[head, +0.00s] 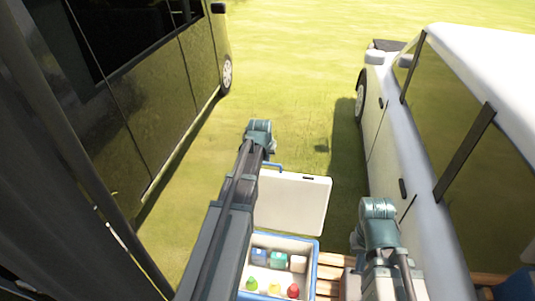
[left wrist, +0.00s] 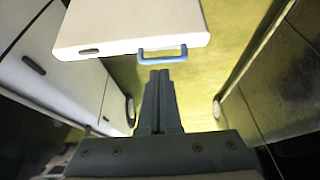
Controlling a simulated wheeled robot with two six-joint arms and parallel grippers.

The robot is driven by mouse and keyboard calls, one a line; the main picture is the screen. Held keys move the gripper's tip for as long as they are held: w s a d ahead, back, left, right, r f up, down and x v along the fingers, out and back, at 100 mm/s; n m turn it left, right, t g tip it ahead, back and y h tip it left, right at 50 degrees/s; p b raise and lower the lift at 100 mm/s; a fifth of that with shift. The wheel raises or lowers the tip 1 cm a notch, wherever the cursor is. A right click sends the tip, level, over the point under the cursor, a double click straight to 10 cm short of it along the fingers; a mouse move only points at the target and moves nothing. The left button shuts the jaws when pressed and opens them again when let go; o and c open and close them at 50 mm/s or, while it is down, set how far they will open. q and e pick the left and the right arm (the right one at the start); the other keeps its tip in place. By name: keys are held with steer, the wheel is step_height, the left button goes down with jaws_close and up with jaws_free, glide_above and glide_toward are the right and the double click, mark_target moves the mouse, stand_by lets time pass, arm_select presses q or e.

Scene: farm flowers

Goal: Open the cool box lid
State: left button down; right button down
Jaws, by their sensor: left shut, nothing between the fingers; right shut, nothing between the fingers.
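The cool box (head: 316,262) has a blue rim and stands open at the lower middle of the head view. Its white lid (head: 300,203) is swung up and back beyond the box. The lid also shows in the left wrist view (left wrist: 125,25), with its blue handle (left wrist: 163,54) on the near edge. My left gripper (left wrist: 160,75) is shut and empty, its tips just short of the handle; I cannot tell if they touch. In the head view my left arm hides its fingers. My right arm's wrist is right of the box; its fingers are hidden.
Inside the box are small packs and bottles, green, yellow and red (head: 293,290). Wooden slats (head: 330,272) lie beside it. A white vehicle (head: 400,140) stands close on the right, a dark van (head: 150,90) on the left. Grass (head: 290,70) between them is clear.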

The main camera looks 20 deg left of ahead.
arm_select(q)
steer(key=shift+s+r, duration=0.2)
arm_select(e)
steer(key=shift+r, duration=0.2)
